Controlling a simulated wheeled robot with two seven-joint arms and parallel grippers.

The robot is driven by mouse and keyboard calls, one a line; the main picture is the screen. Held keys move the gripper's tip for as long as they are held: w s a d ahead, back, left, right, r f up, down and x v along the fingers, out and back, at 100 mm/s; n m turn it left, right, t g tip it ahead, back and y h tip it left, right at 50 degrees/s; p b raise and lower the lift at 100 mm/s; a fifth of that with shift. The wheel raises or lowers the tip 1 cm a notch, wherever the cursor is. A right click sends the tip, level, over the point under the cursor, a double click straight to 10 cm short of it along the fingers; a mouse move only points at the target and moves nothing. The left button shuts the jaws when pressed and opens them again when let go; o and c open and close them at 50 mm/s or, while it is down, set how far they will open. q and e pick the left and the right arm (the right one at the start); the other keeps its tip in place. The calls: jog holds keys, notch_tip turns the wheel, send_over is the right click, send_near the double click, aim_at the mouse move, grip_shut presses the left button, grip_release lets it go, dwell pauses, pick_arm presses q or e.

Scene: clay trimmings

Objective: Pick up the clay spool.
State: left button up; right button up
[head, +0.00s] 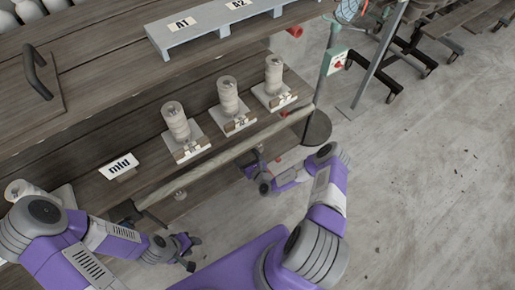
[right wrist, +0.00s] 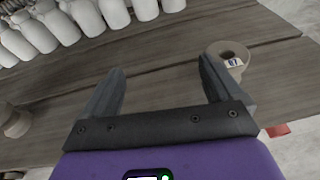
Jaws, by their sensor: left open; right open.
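Several beige, ribbed, spool-like clay pieces stand upright on the wooden shelf in the head view: a near one (head: 176,122), a middle one (head: 228,97) and a far one (head: 273,76), each on a pale labelled base. I cannot tell which is the clay spool meant. My left gripper (head: 188,252) is open and empty at the bottom, in front of the shelf. My right gripper (head: 257,173) is open, in front of the shelf edge. In the right wrist view its jaws (right wrist: 160,85) hold nothing; a beige ring-topped piece (right wrist: 229,53) lies beyond the right finger.
An "mid" sign (head: 119,165) is on the lower shelf. White bottles (right wrist: 85,15) line the back. A post with a green box (head: 335,60) stands right; floor (head: 430,170) there is open.

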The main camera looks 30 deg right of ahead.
aim_at(259, 149)
jog(key=d+f+m+h, duration=0.1)
jog(key=d, duration=0.1)
jog(key=d+f+m+h, duration=0.1)
jog(key=d, duration=0.1)
jog(key=s+d+f+m+g+h, duration=0.1)
jog(key=d+h, duration=0.1)
jog(key=d, duration=0.1)
jog(key=shift+s, duration=0.1)
jog(key=shift+w+d+f+h+b, duration=0.2)
jog(key=shift+d+h+b, duration=0.1)
jog(key=shift+b, duration=0.1)
jog(key=b+x, duration=0.1)
jog(key=x, duration=0.1)
jog(key=b+x, duration=0.1)
jog(key=x, duration=0.1)
jog(key=b+x, duration=0.1)
jog(key=x, duration=0.1)
jog(key=shift+w+a+f, duration=0.1)
jog(key=shift+w+a, duration=0.1)
jog(key=shift+a, duration=0.1)
jog(key=shift+w+d, duration=0.1)
jog(key=shift+w, duration=0.2)
jog(key=shift+c, duration=0.2)
jog(key=c, duration=1.2)
